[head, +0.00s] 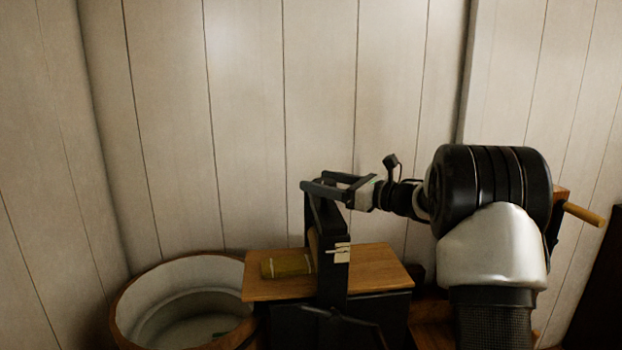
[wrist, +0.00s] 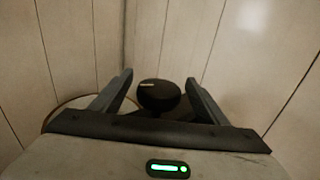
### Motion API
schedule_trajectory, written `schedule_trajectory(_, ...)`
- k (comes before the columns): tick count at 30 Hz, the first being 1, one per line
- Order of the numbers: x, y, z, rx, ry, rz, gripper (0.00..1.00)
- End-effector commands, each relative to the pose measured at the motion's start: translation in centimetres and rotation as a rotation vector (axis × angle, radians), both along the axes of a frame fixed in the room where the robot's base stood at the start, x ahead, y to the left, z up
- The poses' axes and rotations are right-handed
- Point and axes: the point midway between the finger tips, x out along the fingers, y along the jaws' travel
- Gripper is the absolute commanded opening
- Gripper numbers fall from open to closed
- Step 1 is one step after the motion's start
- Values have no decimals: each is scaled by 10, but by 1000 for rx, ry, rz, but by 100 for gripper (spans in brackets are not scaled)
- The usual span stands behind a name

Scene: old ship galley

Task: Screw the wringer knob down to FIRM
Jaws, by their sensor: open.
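The wringer knob (wrist: 158,97) is round and black with a short white mark on its top, left of centre, in the wrist view. My gripper (wrist: 159,78) is open, with one finger on each side of the knob and a gap visible on both sides. In the head view my gripper (head: 320,188) is at the top of the wringer's black upright frame (head: 331,280), its fingers pointing left; the knob cannot be made out there. A small pale plate (head: 342,253) with a thin pointer sits on the frame; its lettering is too small to read.
A wooden board (head: 382,270) runs through the wringer, with a yellow-green folded item (head: 287,264) on its left part. A round wooden-rimmed tub (head: 123,305) stands at the left. A wooden handle (head: 584,214) sticks out at the right. A panelled wall (head: 270,110) is behind.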

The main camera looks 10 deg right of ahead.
Motion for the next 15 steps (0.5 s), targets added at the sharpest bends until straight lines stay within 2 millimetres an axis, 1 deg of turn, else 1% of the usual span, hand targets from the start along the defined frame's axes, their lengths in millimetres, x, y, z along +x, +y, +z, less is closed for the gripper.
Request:
schedule_trajectory(1, 5, 8, 1, 1, 0, 3, 68)
schedule_trajectory(6, 19, 22, 0, 1, 0, 1, 68)
schedule_trajectory(9, 22, 26, 1, 1, 0, 0, 68)
schedule_trajectory(15, 24, 27, 0, 1, 0, 0, 68)
